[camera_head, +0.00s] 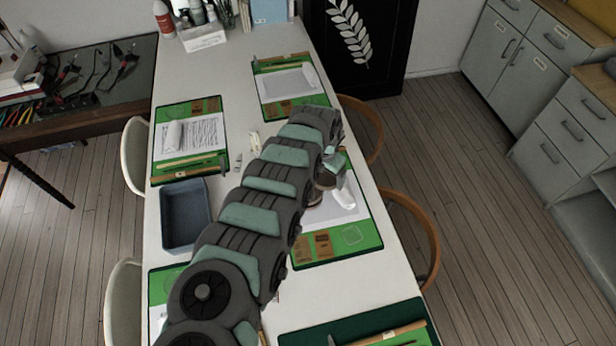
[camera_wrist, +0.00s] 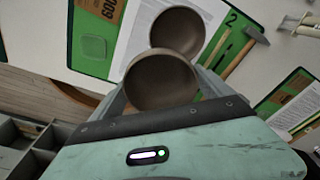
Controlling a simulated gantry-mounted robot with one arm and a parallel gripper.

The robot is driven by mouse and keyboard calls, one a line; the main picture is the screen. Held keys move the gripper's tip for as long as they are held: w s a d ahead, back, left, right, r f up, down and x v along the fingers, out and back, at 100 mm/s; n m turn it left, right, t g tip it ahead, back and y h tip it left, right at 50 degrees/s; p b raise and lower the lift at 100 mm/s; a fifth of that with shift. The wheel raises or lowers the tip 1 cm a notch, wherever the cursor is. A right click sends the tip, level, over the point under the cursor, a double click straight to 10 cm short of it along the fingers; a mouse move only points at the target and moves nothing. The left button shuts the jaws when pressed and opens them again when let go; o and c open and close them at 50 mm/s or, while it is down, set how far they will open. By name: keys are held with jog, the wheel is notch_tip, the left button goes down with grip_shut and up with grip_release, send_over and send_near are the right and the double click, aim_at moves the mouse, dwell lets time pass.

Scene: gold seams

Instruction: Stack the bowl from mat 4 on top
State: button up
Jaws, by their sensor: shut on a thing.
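My gripper (camera_wrist: 162,88) is shut on a brown bowl (camera_wrist: 160,82), which sits between its fingers in the wrist view. A second brown bowl (camera_wrist: 178,30) stands just beyond it on the sheet of the mat marked 2 (camera_wrist: 238,48). The held bowl overlaps its near edge in the picture; whether they touch, I cannot tell. In the head view my gripper (camera_head: 328,175) is above the right middle mat (camera_head: 340,250), and my arm hides much of that area. The bowls there are small and partly covered.
A white roll (camera_head: 345,203) lies on that mat. A hammer (camera_wrist: 245,50) lies by the bowls in the wrist view. A blue-grey bin (camera_head: 185,215) stands on the left of the table. Other green mats (camera_head: 190,140) lie around. Chairs line both sides.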

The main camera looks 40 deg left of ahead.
jog(key=shift+n, duration=0.5)
jog(key=s+a, duration=0.2)
jog(key=s+a+b, duration=0.1)
jog(key=a, duration=0.1)
jog(key=shift+s+f, duration=0.3)
jog(key=shift+f, duration=0.05)
jog(key=shift+f, duration=0.15)
jog(key=shift+f+b, duration=1.7)
jog(key=shift+b, duration=0.25)
jog(key=shift+f, duration=0.45)
jog(key=o, duration=1.3)
